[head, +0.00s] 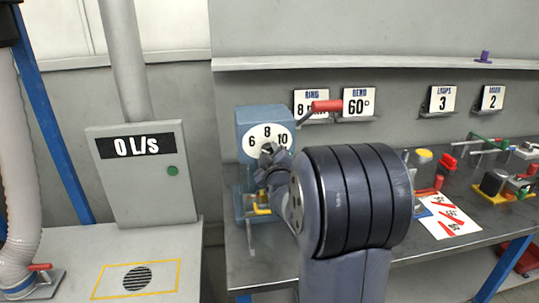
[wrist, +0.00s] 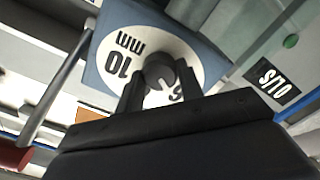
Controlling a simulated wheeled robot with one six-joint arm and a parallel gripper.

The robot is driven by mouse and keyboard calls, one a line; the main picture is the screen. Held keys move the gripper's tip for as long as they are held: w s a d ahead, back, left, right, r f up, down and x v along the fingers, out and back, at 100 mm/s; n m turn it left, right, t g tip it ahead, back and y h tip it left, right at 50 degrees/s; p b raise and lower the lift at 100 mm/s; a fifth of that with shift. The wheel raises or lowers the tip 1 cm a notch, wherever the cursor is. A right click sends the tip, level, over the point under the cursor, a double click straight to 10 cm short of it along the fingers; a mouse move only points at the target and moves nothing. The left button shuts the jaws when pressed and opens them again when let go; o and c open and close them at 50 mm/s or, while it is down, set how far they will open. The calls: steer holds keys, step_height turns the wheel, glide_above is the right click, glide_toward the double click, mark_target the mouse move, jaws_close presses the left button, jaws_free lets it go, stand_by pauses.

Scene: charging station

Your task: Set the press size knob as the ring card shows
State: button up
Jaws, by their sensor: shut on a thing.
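The blue press (head: 246,121) carries a white dial (head: 251,132) marked 6, 8 and 10, left to right. The dark size knob (head: 268,149) is at the dial's lower middle. My gripper (head: 271,160) is at the knob. In the wrist view the two fingers of my gripper (wrist: 160,84) stand either side of the round knob (wrist: 158,70), shut on it. There the dial (wrist: 127,42) shows 10 and mm upside down; other numbers are partly hidden by the fingers. Where the knob points is unclear. The ring card (head: 305,95) reads 8, its unit partly covered by a red handle.
The red-handled lever (head: 327,106) sticks out at the press's right. Cards for bend (head: 359,103), lamps (head: 442,99) and another stand along the wall. A grey box reading 0 L/s (head: 140,175) stands left. Tools and a sheet (head: 447,221) lie on the bench right.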

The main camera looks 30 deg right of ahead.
steer(key=shift+f+b, duration=0.15)
steer(key=shift+b, duration=0.25)
steer(key=m+b, duration=0.6)
steer(key=m, duration=0.2)
steer(key=shift+m+b, duration=0.45)
steer(key=shift+m, duration=1.35)
steer(key=o, duration=1)
steer(key=shift+c, duration=0.2)
steer(key=shift+s, duration=0.1)
